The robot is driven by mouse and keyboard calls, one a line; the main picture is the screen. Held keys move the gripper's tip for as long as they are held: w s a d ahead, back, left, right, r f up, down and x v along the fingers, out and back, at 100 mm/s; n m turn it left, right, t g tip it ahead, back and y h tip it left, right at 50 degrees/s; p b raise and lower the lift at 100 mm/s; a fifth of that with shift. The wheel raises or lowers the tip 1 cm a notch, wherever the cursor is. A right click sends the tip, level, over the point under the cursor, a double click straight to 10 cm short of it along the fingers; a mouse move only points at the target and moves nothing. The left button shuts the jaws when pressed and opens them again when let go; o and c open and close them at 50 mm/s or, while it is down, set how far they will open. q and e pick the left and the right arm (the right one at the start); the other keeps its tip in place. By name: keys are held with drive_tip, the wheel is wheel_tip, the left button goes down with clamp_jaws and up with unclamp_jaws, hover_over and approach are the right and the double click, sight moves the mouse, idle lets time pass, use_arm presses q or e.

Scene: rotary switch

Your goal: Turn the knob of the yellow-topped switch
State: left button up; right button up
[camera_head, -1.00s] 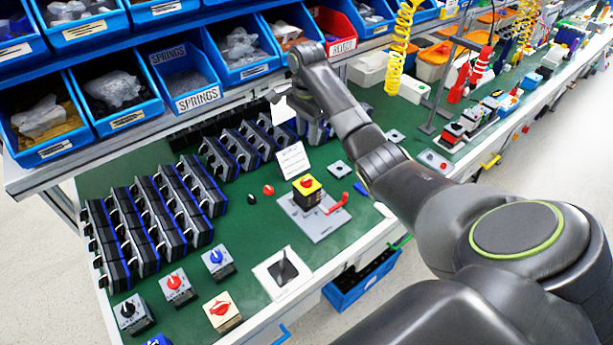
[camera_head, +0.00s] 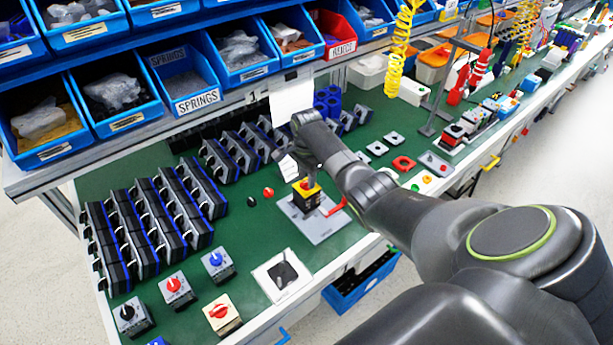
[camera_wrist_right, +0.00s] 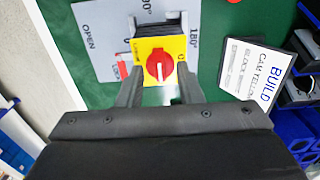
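The yellow-topped switch (camera_head: 306,199) stands upright on a grey plate (camera_head: 318,229) near the bench's front edge. In the right wrist view, its yellow top (camera_wrist_right: 146,77) carries a round red knob (camera_wrist_right: 159,65). A red lever (camera_head: 335,207) lies beside the switch. My left gripper is in neither view.
Switches with red (camera_head: 176,289), blue (camera_head: 217,264) and black (camera_head: 129,314) knobs stand at the front left. Rows of dark modules (camera_head: 150,225) fill the left. A printed card (camera_wrist_right: 262,70) stands close to my right gripper. Blue bins (camera_head: 187,85) hang above the bench.

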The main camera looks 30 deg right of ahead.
drive_tip(key=shift+f, duration=0.15)
drive_tip(key=shift+c, duration=0.3)
clamp_jaws()
drive_tip(key=n+p, duration=0.2)
drive_tip(key=n, duration=0.1)
drive_tip(key=shift+r, duration=0.2)
drive_tip(key=n+p, duration=0.1)
drive_tip(key=n, duration=0.2)
drive_tip(key=shift+n, duration=0.4)
drive_tip(key=n+p, duration=0.1)
drive_tip(key=n, duration=0.4)
drive_tip(key=shift+f, duration=0.1)
drive_tip(key=n, duration=0.6)
drive_tip(key=shift+d+p, duration=0.1)
drive_tip(key=shift+p, duration=0.2)
